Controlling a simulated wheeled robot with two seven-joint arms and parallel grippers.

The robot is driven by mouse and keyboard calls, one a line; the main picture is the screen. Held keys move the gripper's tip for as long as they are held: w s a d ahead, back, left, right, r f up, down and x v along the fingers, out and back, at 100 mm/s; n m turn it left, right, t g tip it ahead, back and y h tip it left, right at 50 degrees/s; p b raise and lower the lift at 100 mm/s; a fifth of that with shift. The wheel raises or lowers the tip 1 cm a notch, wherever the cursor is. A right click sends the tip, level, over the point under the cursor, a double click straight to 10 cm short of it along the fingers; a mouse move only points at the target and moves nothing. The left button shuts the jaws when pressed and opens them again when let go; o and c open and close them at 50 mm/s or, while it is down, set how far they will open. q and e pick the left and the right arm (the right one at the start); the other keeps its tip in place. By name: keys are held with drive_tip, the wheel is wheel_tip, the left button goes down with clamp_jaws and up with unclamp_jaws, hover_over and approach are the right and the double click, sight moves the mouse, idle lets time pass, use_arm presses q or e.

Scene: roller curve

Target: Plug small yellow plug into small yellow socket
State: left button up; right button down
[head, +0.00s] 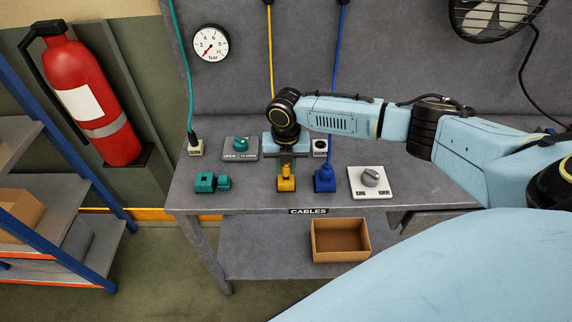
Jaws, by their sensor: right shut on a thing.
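My right gripper (286,162) points down over the middle of the table, its arm coming in from the right. It is shut on the small yellow plug (287,171), of which only a part shows between and below the fingers. A yellow body (286,185) sits directly below at the table's front, in line with the plug. It looks like the small yellow socket; I cannot tell whether plug and socket touch or are joined. A yellow cable (270,50) comes down from the top and passes behind my arm. My left gripper is not in view.
A blue plug (325,180) on a blue cable stands close right. A white knob plate (370,182) is further right. Teal connectors (205,183) and a teal-knob plate (240,148) are left. An open brown box (340,240) sits on the lower shelf.

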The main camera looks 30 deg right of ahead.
drive_tip(key=shift+f+b, duration=0.4)
drive_tip(key=shift+f, duration=0.4)
drive_tip(key=c, duration=1.2)
unclamp_jaws()
wheel_tip(320, 180, up, 14)
drive_tip(key=shift+f, duration=0.25)
